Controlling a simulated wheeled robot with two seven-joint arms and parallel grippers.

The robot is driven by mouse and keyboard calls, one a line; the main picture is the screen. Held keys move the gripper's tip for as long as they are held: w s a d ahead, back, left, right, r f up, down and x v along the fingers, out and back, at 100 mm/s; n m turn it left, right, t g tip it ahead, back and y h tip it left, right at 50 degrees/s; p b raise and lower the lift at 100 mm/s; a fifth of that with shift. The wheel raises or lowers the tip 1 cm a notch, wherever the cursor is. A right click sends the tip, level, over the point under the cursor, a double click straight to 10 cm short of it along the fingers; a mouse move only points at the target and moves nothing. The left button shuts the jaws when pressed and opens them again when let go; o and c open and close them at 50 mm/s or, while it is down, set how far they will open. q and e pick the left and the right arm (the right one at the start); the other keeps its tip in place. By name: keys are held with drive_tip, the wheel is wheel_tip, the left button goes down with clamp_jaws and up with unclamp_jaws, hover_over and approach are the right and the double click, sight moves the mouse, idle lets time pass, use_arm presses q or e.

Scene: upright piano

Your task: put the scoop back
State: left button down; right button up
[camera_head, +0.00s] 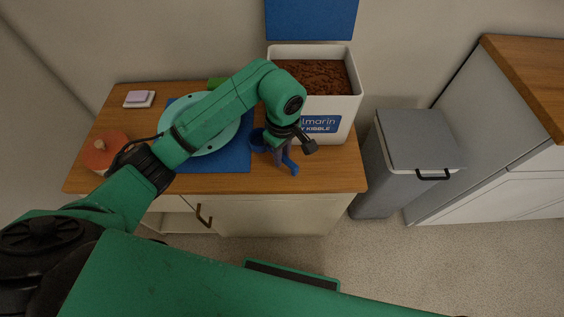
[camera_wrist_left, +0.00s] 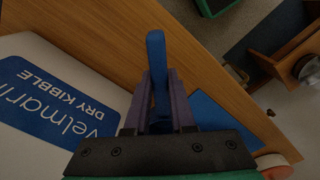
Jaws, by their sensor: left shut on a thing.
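The blue scoop (camera_head: 292,168) is at the right of the counter, in front of the kibble bin. Its round cup (camera_head: 258,141) shows left of my left gripper, over the edge of the blue mat. My left gripper (camera_head: 281,151) points down and is shut on the scoop. In the left wrist view the blue handle (camera_wrist_left: 156,50) sticks out between the gripper's purple fingers (camera_wrist_left: 160,95). Whether the scoop touches the counter is unclear. The white kibble bin (camera_head: 312,107) is open and full of brown kibble (camera_head: 315,75); its blue lid (camera_head: 311,17) stands up behind. My right gripper is out of view.
A teal dish (camera_head: 226,136) sits on the blue mat (camera_head: 222,163), partly hidden by my arm. An orange-lidded jar (camera_head: 101,153) and a sponge on a white dish (camera_head: 139,99) are at the left. A grey trash bin (camera_head: 418,140) stands right of the wooden counter (camera_head: 335,181).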

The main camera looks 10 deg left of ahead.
sight(282, 171)
use_arm(q)
wheel_tip(282, 171, down, 4)
drive_tip(key=shift+f, duration=0.1)
drive_tip(key=c, duration=0.8)
unclamp_jaws()
drive_tip(key=shift+o, duration=0.2)
wheel_tip(282, 171, up, 12)
drive_tip(key=shift+s+d+r, duration=0.1)
drive_tip(key=shift+r, duration=0.05)
